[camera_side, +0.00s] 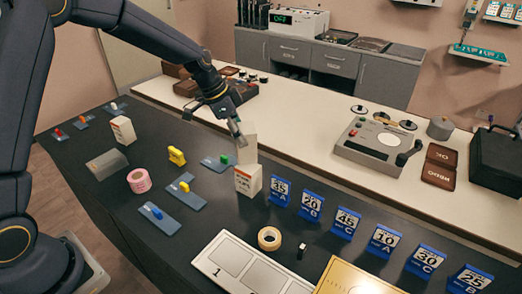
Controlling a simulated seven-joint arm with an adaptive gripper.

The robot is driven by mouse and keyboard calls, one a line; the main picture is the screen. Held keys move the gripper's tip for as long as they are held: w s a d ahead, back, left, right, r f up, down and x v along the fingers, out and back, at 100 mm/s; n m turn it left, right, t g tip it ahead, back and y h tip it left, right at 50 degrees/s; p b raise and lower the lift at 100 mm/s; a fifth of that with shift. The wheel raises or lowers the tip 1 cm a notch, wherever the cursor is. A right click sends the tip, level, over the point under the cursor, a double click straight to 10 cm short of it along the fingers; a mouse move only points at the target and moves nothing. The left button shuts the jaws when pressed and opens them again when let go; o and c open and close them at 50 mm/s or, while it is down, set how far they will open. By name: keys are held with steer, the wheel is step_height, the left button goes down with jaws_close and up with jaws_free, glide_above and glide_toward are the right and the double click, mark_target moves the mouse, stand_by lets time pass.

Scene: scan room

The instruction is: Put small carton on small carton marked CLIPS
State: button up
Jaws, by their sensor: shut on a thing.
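My gripper (238,138) is shut on a plain-looking white small carton (248,153), holding it upright near its top. Directly below in the picture, another small white carton (248,182) with dark print and an orange-red mark stands on the dark table. Its print is too small to read for certain as CLIPS. The held carton's lower end meets or overlaps the top of the standing one; I cannot tell whether they touch. A third white carton (123,130) with an orange mark stands at the far left.
Blue number cards (345,223) stand in a row to the right. A tape roll (269,238), a white numbered board (248,268) and a yellow board (355,280) lie in front. A pink roll (139,180), grey box (107,165) and yellow clip (177,156) are left.

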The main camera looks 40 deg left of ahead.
steer(key=shift+w+f, duration=0.15)
steer(key=shift+f, duration=0.05)
steer(key=shift+w+f, duration=0.2)
steer(key=shift+f, duration=1.5)
steer(key=shift+f, duration=0.1)
steer(key=o, duration=1.2)
steer(key=shift+c, duration=0.2)
